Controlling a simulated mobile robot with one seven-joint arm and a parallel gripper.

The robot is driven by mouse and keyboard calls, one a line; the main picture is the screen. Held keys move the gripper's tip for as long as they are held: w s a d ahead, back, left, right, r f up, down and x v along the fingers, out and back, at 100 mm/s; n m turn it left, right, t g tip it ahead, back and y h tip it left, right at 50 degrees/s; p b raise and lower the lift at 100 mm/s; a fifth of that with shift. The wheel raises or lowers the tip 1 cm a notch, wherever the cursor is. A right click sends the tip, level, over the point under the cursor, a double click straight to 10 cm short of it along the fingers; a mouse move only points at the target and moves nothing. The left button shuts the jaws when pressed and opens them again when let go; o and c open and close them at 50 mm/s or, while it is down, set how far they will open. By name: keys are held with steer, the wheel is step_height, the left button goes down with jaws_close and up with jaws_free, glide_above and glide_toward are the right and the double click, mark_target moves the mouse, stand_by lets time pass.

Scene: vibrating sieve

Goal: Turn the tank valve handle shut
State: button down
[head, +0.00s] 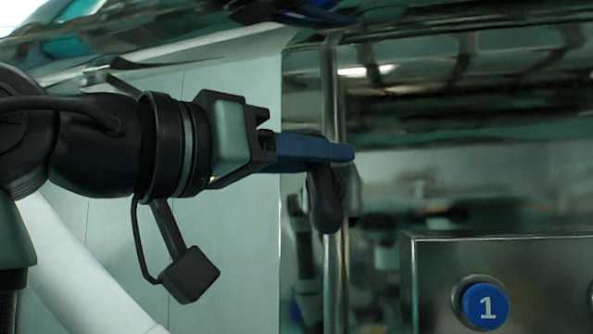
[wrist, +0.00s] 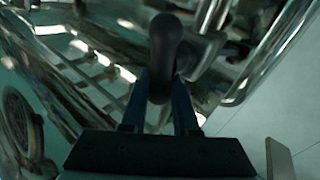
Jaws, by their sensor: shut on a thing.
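The tank valve handle (head: 325,203) is a dark, rounded lever beside a vertical metal pipe. In the head view it hangs downward from my gripper's fingertips. My gripper (head: 318,150) reaches in from the left with long blue fingers, level, and is shut on the upper part of the handle. In the wrist view the handle (wrist: 166,52) stands between the two blue fingers of my gripper (wrist: 160,98), its rounded end toward the top. The fingers hide part of the handle in the head view.
A vertical metal pipe (head: 333,90) runs close behind the handle. A metal box (head: 430,262) with a blue button marked 1 (head: 484,305) stands at the lower right. Shiny tank metal (head: 460,130) fills the right side. Pale wall panels (head: 245,240) lie behind my arm.

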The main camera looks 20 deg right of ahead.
steer(key=n+b, duration=0.1)
steer(key=n+t+h+b, duration=0.1)
steer(key=n+b, duration=0.1)
steer(key=f+n+t+b, duration=0.1)
steer(key=shift+w+a+n+h, duration=0.2)
steer(key=shift+a+n+h, duration=0.1)
steer(key=shift+a+n, duration=0.1)
steer(key=shift+w+a+f+n+t+y+b, duration=0.15)
steer(key=shift+n+t+y+b, duration=0.9)
steer(key=shift+n+t, duration=1.35)
steer(key=shift+w+a+f+n+t+y+b, duration=0.1)
steer(key=shift+f+n+t+y+b, duration=0.35)
steer(key=shift+n+t+b, duration=2)
steer(key=shift+w+a+f+n+t+y+b, duration=0.15)
steer(key=shift+n+t+y, duration=0.65)
steer(key=shift+n, duration=3.25)
steer(key=shift+r+n+y, duration=0.1)
steer(key=shift+n+y, duration=0.3)
steer(key=shift+y, duration=0.1)
steer(key=c, duration=0.7)
jaws_free()
